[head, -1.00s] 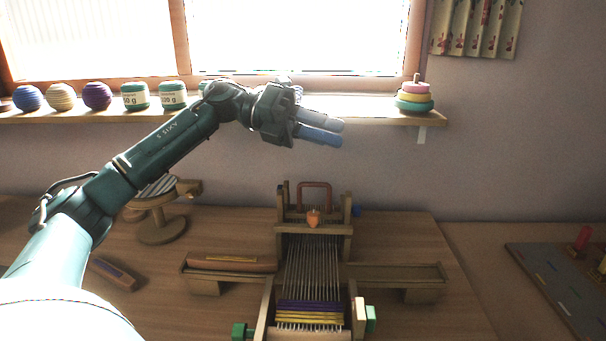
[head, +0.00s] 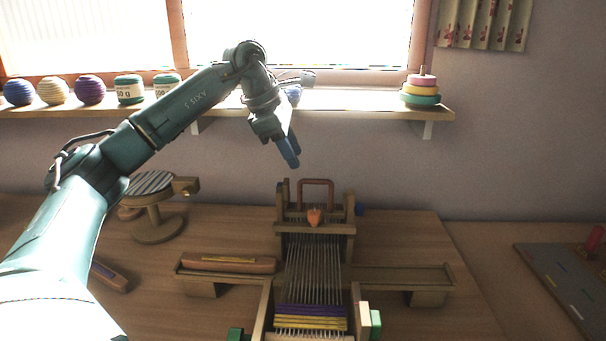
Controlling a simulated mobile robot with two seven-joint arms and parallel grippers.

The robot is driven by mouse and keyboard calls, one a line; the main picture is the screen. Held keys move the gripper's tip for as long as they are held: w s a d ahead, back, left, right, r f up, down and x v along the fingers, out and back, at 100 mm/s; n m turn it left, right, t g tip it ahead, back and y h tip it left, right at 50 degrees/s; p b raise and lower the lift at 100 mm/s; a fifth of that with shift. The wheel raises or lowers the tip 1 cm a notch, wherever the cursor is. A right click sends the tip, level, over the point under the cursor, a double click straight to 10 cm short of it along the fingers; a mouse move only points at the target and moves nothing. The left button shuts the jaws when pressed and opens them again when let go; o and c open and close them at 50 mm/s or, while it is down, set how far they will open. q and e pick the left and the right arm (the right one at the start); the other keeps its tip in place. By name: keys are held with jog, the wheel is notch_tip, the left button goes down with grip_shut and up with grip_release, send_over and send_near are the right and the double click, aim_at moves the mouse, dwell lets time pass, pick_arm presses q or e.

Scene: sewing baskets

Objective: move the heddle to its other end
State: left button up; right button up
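The wooden loom (head: 267,310) stands on the table, with pale warp threads (head: 312,268) running from front to back. At its far end is a crossbar (head: 335,229) with an orange piece (head: 314,217) at its middle. A reddish-brown arched handle (head: 316,182) stands up behind it; this looks like the heddle, at the back end, but its lower part is hidden. My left gripper (head: 290,158) points down above and behind the loom's far end, apart from it and holding nothing visible. Its fingers look close together; the gap is unclear. My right gripper is out of view.
Side shelves flank the loom; a wooden shuttle (head: 232,264) lies on the left one. A round stand (head: 152,205) is at left. The windowsill (head: 225,103) carries yarn balls and a stacked ring toy (head: 421,90). A grey board (head: 565,285) lies at right.

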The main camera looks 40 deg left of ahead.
aim_at(303, 182)
pick_arm(q)
jog(key=x, duration=0.6)
jog(key=shift+c, duration=0.3)
jog(key=shift+r, duration=0.1)
grip_shut()
